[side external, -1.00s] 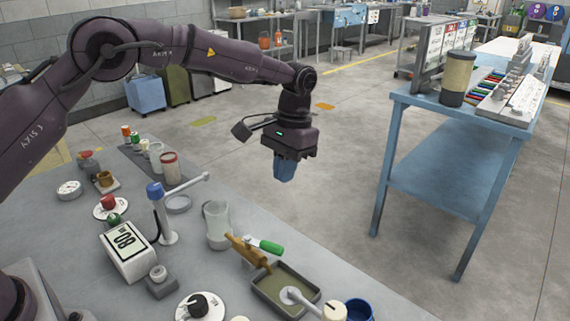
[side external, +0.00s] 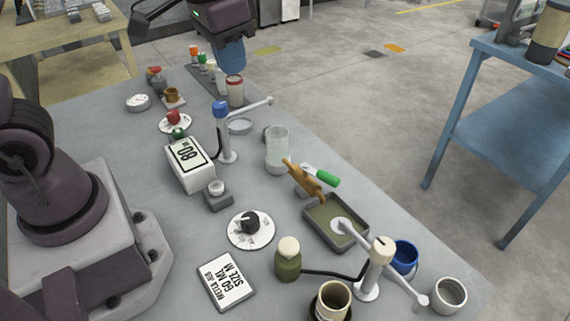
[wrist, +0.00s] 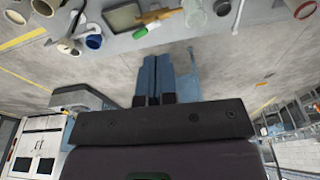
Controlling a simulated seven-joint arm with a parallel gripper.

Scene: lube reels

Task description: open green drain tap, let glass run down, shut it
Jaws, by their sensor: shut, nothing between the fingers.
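The glass (side external: 277,150) is a clear cylinder standing upright near the bench's far edge; its liquid level is hard to tell. The brass drain tap (side external: 304,180) sits beside it, with a green handle (side external: 322,176) pointing right. The handle also shows in the wrist view (wrist: 140,32), at the top. A shallow tray (side external: 345,244) lies just in front of the tap. My gripper (side external: 231,60) hangs at the top of the side view, well away from the tap and handle. Its blue fingers (wrist: 160,78) are together in the wrist view, with nothing between them.
A blue-topped post (side external: 223,130) with a side arm stands left of the glass. A cream-topped post (side external: 375,270) with a long arm reaches over the tray. A blue cup (side external: 405,257) is right of the tray. A red-rimmed jar (side external: 235,91) stands near my gripper.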

